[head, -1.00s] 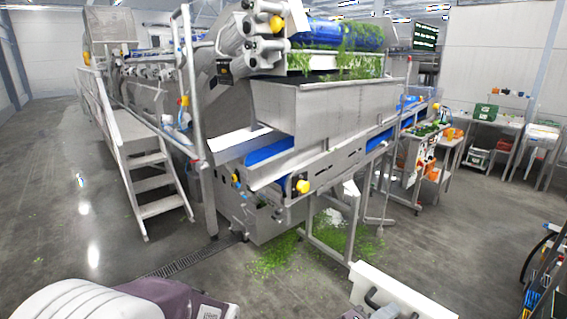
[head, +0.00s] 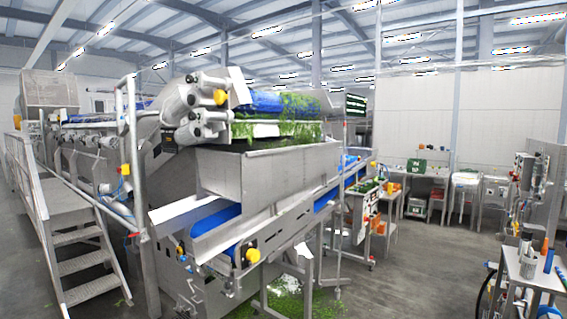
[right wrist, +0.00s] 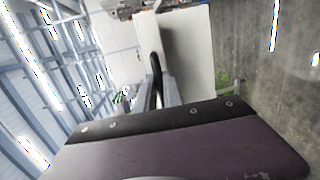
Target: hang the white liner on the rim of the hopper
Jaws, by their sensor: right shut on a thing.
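In the head view the steel hopper (head: 288,178) stands at the middle, above a blue belt, with its rim showing. Neither gripper shows in that view. In the right wrist view my right gripper (right wrist: 160,92) is shut on the white liner (right wrist: 190,58), a pale flat-sided piece beyond the dark and purple wrist body. A dark curved part shows at the liner's left edge. The liner is held clear of the hopper, over the grey floor. Its far side and the exact grip are hidden. My left gripper is not in view.
Metal stairs with rails (head: 80,240) stand at the left. Spilled greens (head: 285,303) lie on the floor under the machine. A tool cart (head: 530,265) stands at the right. Bare floor (head: 425,265) lies between machine and cart.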

